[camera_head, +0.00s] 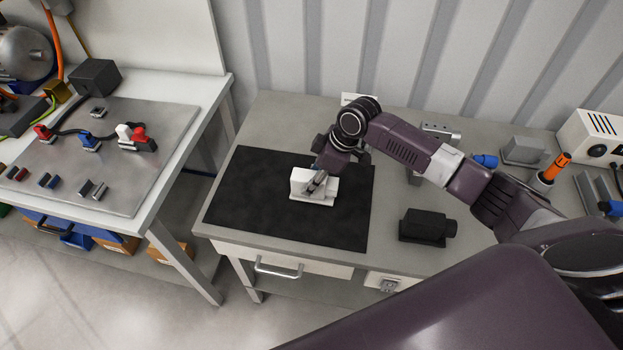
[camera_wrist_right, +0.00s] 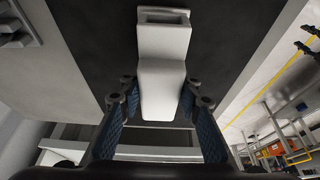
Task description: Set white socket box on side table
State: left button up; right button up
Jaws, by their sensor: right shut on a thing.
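In the right wrist view the white socket box (camera_wrist_right: 163,75) sits between the two blue-padded fingers of the right gripper (camera_wrist_right: 157,100). I cannot tell whether the box rests fully on the mat (camera_head: 240,205) or is slightly above it. My left gripper is not in view.
A black device (camera_head: 427,227) stands right of the mat. A grey block (camera_head: 524,150), an orange-handled tool (camera_head: 555,168) and a white power unit (camera_head: 592,138) are at the right. A workbench (camera_head: 170,165) with a plate of connectors (camera_head: 120,180) stands left, across a gap.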

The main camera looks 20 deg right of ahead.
jog(key=o, duration=1.3)
jog(key=shift+f, duration=0.1)
jog(key=b+v, duration=0.1)
jog(key=v, duration=1.1)
jog(key=shift+b, duration=0.4)
